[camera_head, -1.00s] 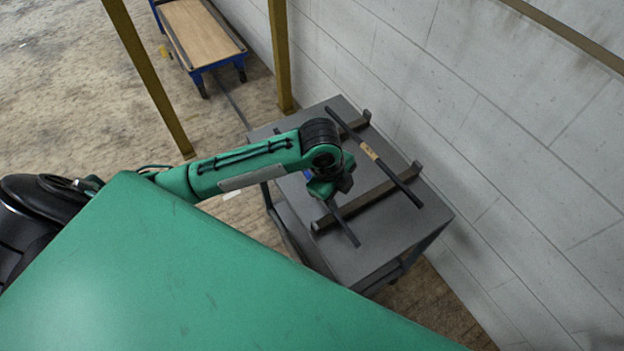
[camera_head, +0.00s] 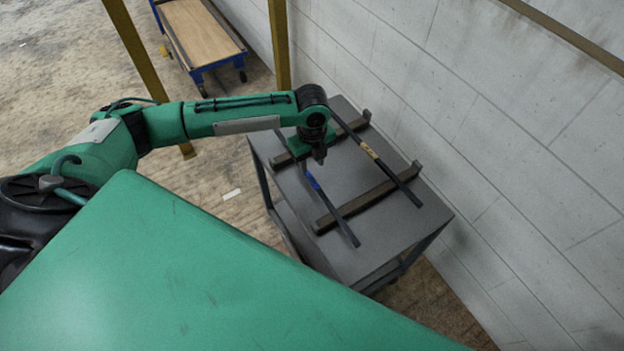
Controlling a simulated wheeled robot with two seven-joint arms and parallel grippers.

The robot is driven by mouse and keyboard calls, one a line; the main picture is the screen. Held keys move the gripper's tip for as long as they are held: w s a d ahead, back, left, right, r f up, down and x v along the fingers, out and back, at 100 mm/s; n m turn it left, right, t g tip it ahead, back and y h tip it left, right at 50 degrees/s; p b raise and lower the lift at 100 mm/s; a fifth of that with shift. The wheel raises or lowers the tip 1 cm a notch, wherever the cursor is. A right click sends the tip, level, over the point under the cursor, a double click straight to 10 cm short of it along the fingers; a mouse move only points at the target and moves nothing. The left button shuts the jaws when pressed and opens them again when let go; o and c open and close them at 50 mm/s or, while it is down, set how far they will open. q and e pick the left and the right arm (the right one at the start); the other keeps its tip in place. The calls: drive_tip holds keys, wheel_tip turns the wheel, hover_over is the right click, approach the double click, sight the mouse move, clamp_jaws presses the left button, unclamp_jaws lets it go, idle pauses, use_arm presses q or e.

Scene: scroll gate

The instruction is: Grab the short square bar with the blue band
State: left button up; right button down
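The dark bar with the blue band (camera_head: 335,211) lies across two raised rails on the grey cart top (camera_head: 375,225). Its blue band (camera_head: 313,184) shows clear, just below my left gripper in the picture. My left gripper (camera_head: 320,158) points down over the cart, near the far part of this bar. Its fingers are small and dark, and I cannot tell whether they are apart. The gripper and wrist hide part of the bar's far half. My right gripper is not in view.
A second, longer dark bar with a tan band (camera_head: 369,151) lies across the same rails (camera_head: 372,195), nearer the white wall (camera_head: 500,150). A yellow post (camera_head: 279,50) stands behind the cart. A blue trolley (camera_head: 205,35) stands at the back.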

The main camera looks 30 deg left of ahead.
sight(311, 178)
use_arm(q)
drive_tip(key=shift+a+f+p, duration=0.15)
drive_tip(key=shift+f+p, duration=0.3)
drive_tip(key=shift+f, duration=2.95)
drive_tip(key=shift+w+r, duration=0.1)
clamp_jaws()
